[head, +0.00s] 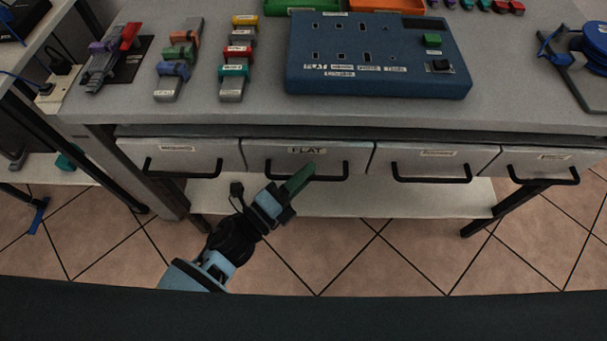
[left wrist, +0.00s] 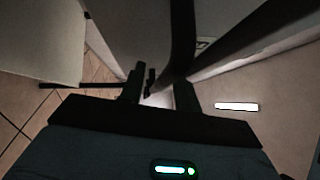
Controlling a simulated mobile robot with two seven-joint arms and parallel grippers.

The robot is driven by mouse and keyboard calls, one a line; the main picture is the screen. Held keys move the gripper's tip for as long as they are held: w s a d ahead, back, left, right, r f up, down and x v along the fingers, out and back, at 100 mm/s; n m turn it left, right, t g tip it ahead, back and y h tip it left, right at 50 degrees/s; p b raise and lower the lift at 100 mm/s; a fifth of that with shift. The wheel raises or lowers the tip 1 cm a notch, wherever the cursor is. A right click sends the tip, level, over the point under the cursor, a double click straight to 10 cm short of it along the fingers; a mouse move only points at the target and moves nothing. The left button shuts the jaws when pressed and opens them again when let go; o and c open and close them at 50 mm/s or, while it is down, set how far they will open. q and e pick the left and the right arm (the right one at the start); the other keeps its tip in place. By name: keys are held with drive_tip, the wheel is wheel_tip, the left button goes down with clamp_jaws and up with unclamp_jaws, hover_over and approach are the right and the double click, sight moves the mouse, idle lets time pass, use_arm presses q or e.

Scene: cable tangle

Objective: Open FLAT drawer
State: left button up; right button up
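The FLAT drawer (head: 262,155) is the second from the left in the row under the table top. Its front looks flush with its neighbours. It has a FLAT label (head: 307,150) and a black bar handle (head: 270,177). My left gripper (head: 300,180) is at the middle of this handle, reaching up from below. In the left wrist view the fingers of my left gripper (left wrist: 160,90) stand apart, with the dark handle (left wrist: 182,35) just ahead of them and near the right finger. I cannot tell whether the handle lies between the fingers. My right gripper is not in view.
Closed drawers flank it: one on the left (head: 180,153), two on the right (head: 428,158). A blue panel box (head: 380,85) and coloured connectors lie on the table top (head: 260,115). A lower shelf (head: 400,205) and table legs are below. The tiled floor in front is clear.

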use_arm(q)
clamp_jaws()
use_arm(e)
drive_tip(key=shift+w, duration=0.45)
use_arm(q)
drive_tip(key=shift+s, duration=0.1)
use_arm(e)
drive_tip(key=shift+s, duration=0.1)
